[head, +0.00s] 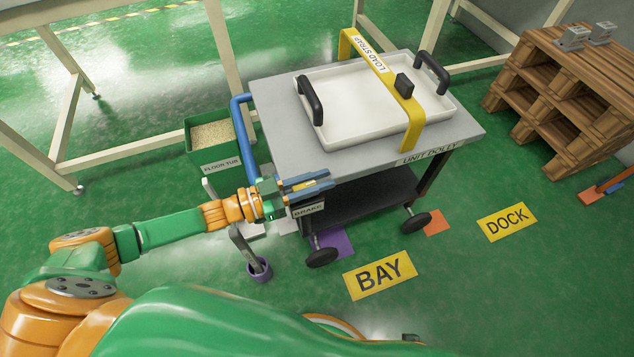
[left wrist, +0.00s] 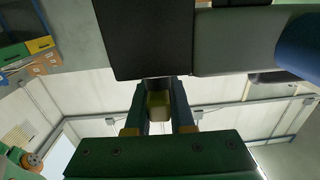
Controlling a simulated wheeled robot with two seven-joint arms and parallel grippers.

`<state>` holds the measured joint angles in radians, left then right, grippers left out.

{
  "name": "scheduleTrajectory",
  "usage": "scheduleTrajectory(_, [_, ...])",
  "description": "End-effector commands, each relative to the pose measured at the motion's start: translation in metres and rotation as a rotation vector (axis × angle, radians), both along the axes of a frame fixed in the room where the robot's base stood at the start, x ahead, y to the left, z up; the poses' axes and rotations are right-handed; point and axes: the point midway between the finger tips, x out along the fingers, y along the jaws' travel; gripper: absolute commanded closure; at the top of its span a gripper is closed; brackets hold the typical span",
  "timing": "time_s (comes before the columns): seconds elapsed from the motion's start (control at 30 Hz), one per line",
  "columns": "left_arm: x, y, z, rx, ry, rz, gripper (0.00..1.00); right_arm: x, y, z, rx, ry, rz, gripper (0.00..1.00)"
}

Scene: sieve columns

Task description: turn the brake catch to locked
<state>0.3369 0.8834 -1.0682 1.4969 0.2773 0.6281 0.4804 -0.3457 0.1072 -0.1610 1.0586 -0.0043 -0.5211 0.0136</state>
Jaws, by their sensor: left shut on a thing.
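The brake catch (head: 312,187) is a small yellow piece at the near left corner of the grey unit dolly (head: 268,90), above a BRAKE label (head: 308,210). My left gripper (head: 306,185) reaches in from the left and is shut on the catch, with one finger on each side of it. The left wrist view shows a yellow-green block (left wrist: 158,105) between the two dark fingers, just beneath a dark panel. The fingers hide much of the catch, and I cannot read its locked or unlocked position. My right gripper is not in view.
A white tray (head: 345,118) sits on the dolly under a yellow load strap (head: 385,75). A floor tub (head: 215,150) stands left of it. Yellow BAY (head: 380,274) and DOCK (head: 507,222) signs mark the floor. Wooden pallets (head: 565,90) stand at the right.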

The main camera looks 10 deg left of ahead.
Motion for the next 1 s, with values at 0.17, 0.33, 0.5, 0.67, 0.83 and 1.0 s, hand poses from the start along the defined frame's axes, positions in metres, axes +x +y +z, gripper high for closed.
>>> scheduleTrajectory(0.17, [-0.0005, -0.0008, -0.0001, -0.002, -0.003, -0.034, 1.00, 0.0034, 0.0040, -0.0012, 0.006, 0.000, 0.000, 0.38])
scheduleTrajectory(0.33, [-0.0006, -0.0011, 0.0013, -0.004, -0.001, -0.044, 1.00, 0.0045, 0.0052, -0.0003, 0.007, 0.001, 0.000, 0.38])
scheduleTrajectory(0.5, [-0.0005, -0.0011, 0.0018, -0.005, -0.002, -0.045, 1.00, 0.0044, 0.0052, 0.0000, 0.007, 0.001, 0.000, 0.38])
scheduleTrajectory(0.67, [-0.0005, -0.0012, 0.0021, -0.005, -0.002, -0.044, 0.73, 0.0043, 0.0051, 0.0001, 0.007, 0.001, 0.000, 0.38])
scheduleTrajectory(0.83, [-0.0007, -0.0011, 0.0016, -0.004, -0.001, -0.044, 0.49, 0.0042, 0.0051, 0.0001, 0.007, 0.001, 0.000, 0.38])
scheduleTrajectory(1.0, [-0.0008, -0.0011, 0.0011, -0.003, -0.001, -0.044, 0.49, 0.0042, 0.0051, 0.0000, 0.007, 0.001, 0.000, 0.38])
